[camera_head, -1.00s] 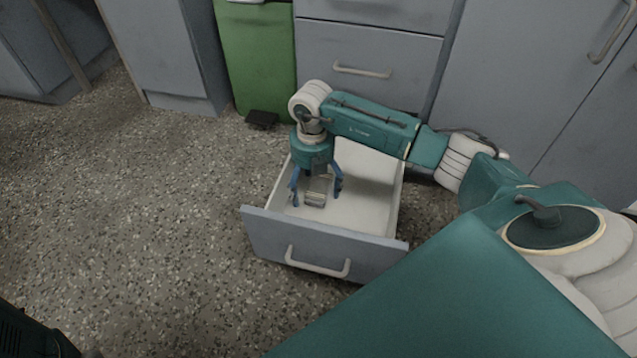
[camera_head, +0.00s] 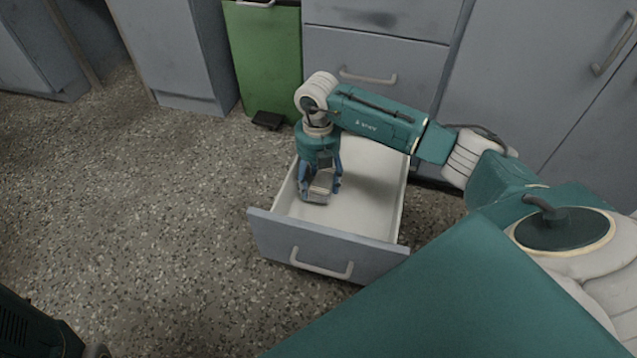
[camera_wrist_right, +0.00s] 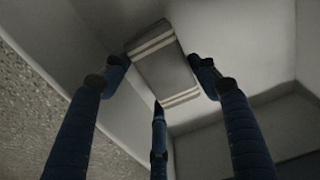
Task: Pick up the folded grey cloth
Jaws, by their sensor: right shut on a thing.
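The folded grey cloth (camera_head: 319,188) is a small grey bundle with pale stripes in the open drawer (camera_head: 375,217). My right gripper (camera_head: 320,190) points down into the drawer and is shut on the cloth. In the right wrist view, the cloth (camera_wrist_right: 164,66) shows two pale bands near its ends, with the blue fingers of the gripper (camera_wrist_right: 165,85) around it. I cannot tell whether the cloth touches the drawer floor. My left gripper is not in view.
The drawer's front panel with its handle (camera_head: 320,264) stands out over the speckled floor (camera_head: 150,220). A green bin (camera_head: 265,60) with a black pedal stands behind, beside grey cabinets (camera_head: 540,80). The rest of the drawer is bare.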

